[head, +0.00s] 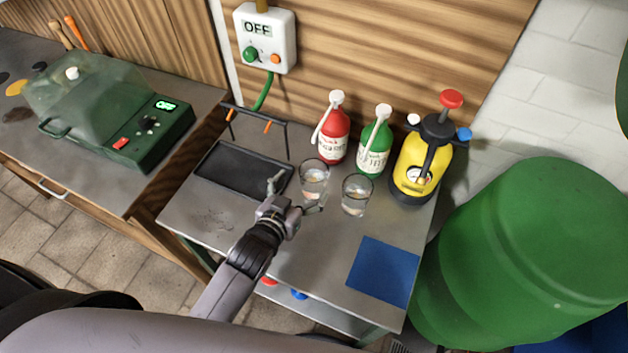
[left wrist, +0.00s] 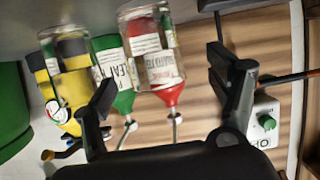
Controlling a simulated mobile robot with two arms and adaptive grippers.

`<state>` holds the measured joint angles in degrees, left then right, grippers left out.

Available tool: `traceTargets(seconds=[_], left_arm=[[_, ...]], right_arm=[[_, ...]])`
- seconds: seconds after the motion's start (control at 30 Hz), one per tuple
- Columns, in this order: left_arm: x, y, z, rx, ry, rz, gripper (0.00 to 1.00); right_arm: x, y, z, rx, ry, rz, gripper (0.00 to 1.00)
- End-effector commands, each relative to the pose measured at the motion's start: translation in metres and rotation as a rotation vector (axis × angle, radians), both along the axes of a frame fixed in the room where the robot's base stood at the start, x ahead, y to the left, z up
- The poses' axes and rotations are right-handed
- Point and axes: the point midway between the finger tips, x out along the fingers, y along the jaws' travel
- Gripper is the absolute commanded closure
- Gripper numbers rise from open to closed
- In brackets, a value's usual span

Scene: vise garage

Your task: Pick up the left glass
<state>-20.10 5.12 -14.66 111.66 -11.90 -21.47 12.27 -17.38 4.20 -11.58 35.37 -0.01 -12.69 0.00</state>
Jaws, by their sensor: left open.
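Two clear glasses stand upright on the grey metal table. The left glass (head: 314,180) is in front of the red bottle; the right glass (head: 357,195) is to its right and nearer. My left gripper (head: 295,197) is open and empty, just short of the left glass, its fingers spread toward it. In the left wrist view, which is upside down, the left glass (left wrist: 148,48) appears between the open fingers (left wrist: 160,78), in line with the red bottle. The right glass (left wrist: 68,72) is outside them, beyond the left-hand finger. My right gripper is not in view.
A red bottle (head: 335,135), a green bottle (head: 375,145) and a yellow sprayer (head: 416,168) stand behind the glasses. A dark tray (head: 240,172) lies left, a blue mat (head: 384,271) front right. A green barrel (head: 530,260) stands right of the table.

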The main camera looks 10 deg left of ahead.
Motion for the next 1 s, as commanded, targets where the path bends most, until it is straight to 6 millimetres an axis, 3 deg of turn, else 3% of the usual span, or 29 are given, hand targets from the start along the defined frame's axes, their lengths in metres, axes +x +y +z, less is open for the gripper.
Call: traceTargets(seconds=[0.17,0.6,0.87,1.0], left_arm=[[0.01,-0.003,-0.004,-0.001,-0.001,-0.001,0.19],[0.051,-0.018,-0.027,0.0,0.0,-0.001,0.19],[0.053,-0.019,-0.029,-0.001,0.0,-0.001,0.19],[0.053,-0.018,-0.029,-0.001,0.0,-0.001,0.28]], right_arm=[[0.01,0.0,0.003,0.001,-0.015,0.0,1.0],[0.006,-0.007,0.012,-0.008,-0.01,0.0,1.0],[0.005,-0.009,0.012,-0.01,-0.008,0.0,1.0],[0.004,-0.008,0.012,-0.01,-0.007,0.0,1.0]])
